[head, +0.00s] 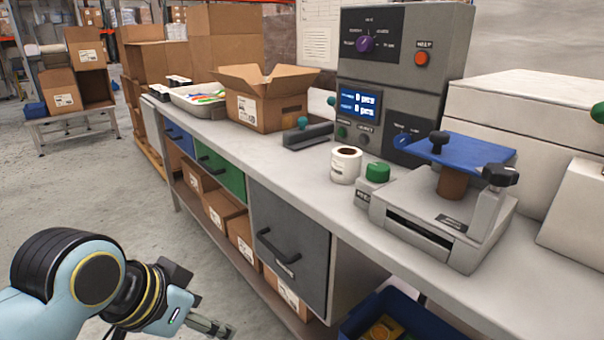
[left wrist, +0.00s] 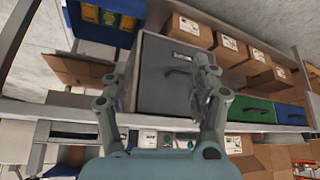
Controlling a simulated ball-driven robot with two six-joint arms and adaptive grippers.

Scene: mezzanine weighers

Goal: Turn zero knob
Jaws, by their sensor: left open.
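Several knobs show in the head view; their labels are too small to tell which is the zero knob. A purple knob (head: 364,43) is on the upper face of the grey cabinet. A blue knob (head: 402,139) is on the dark panel at its lower right. A green knob (head: 377,172) tops a small box on the counter. My left gripper (head: 213,327) is low in front of the bench, apart from all of them. In the left wrist view the fingers (left wrist: 163,98) are spread, with the grey drawer front beyond them. My right gripper is not in view.
The grey drawer (head: 289,250) has a protruding handle. The counter holds an open carton (head: 262,100), a white roll (head: 346,165) and a weigher with a blue plate (head: 460,150). A blue bin (head: 362,320) is under the counter. The floor at left is clear.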

